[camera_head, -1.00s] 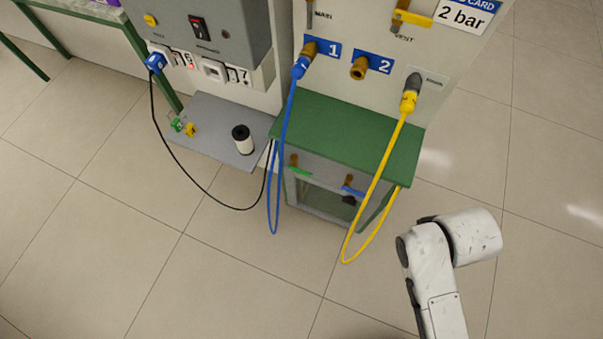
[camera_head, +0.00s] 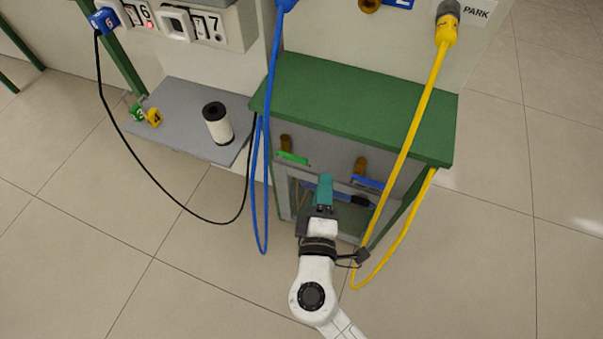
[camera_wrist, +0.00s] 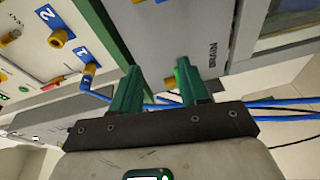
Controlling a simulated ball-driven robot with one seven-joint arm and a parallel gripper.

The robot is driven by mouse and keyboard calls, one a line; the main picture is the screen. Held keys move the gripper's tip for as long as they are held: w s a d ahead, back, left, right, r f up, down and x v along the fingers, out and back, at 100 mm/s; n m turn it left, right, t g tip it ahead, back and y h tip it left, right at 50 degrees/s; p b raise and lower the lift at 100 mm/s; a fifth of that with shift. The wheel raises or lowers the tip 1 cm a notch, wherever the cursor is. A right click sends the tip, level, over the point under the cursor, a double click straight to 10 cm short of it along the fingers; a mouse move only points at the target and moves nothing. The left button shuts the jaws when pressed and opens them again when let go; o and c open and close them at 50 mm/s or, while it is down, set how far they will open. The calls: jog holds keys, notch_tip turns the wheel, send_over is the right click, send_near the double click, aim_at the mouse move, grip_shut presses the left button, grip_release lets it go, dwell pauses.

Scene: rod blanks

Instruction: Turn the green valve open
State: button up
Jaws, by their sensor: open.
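The green valve (camera_head: 292,158) is a short green lever on a brass stem, on the grey face below the green shelf. It lies nearly level, tilted slightly down to the right. My gripper (camera_head: 325,180) has teal fingers and is just below and right of the lever in the head view, apart from it. In the wrist view my gripper (camera_wrist: 163,82) is open. Nothing is held.
A blue-handled valve (camera_head: 368,182) sits right of the green one. The green shelf (camera_head: 350,105) overhangs both. A blue hose (camera_head: 264,190) hangs at the left, a yellow hose (camera_head: 408,145) at the right. A grey ledge (camera_head: 185,105) carries a black-and-white spool (camera_head: 218,125).

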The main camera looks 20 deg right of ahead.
aim_at(299, 162)
jog(key=a+f+n+t+y+b, duration=0.1)
jog(key=a+f+n+y, duration=0.15)
jog(key=a, duration=0.25)
jog(key=x, duration=1.1)
jog(key=shift+d+r, duration=0.15)
grip_shut()
